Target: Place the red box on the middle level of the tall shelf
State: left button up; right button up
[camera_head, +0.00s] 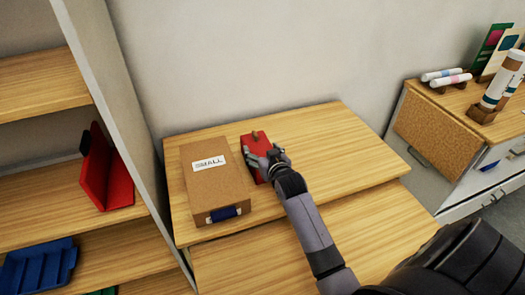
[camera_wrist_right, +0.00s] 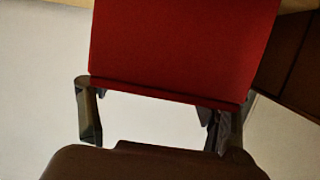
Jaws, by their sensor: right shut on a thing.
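The red box (camera_head: 254,141) is at the back of the wooden table (camera_head: 330,140), just right of a brown cardboard box. My right gripper (camera_head: 264,162) is shut on its near end. In the right wrist view the red box (camera_wrist_right: 185,45) fills the top middle, with the fingers of my right gripper (camera_wrist_right: 160,110) at either side of its lower edge. Whether the box touches the table is hard to tell. The tall shelf (camera_head: 128,100) stands at the left, with several wooden levels. My left gripper is not in view.
The brown box labelled "SMALL" (camera_head: 215,185) lies close beside the red box. A red holder (camera_head: 108,175) and a blue tray (camera_head: 38,268) occupy shelf levels. A side cabinet (camera_head: 425,135) with rolls stands at the right. The table's right part is clear.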

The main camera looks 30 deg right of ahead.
jog(key=o, duration=1.7)
jog(key=shift+f, duration=0.1)
